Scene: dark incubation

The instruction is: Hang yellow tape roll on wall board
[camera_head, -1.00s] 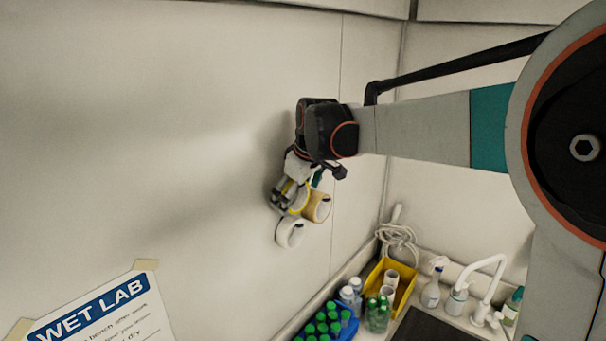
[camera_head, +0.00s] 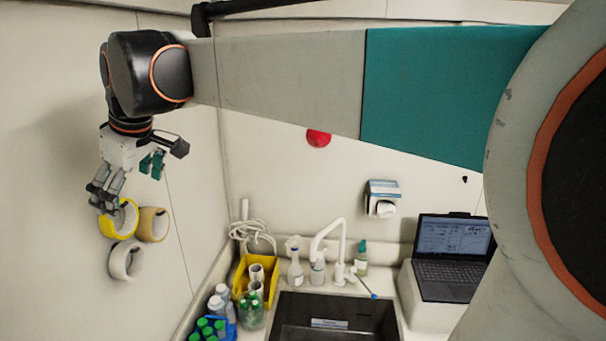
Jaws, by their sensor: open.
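The yellow tape roll (camera_head: 121,231) is at the left wall, in a cluster with a tan tape roll (camera_head: 153,225) on its right and a white tape roll (camera_head: 126,261) below. My gripper (camera_head: 125,192) is just above the yellow roll, pointing down. It is open; one finger (camera_head: 103,192) overlaps the yellow roll's upper left edge in the picture, and the other side is up to the right. I cannot tell whether a finger touches the roll. The wall board and any hooks behind the rolls are hidden or too small to make out.
Below right is a counter with a dark sink (camera_head: 330,318), a white faucet (camera_head: 330,238), bottles, a yellow bin (camera_head: 243,284) and a blue rack (camera_head: 228,329) of green-capped tubes. A laptop (camera_head: 452,255) stands at the right. The left wall around the rolls is clear.

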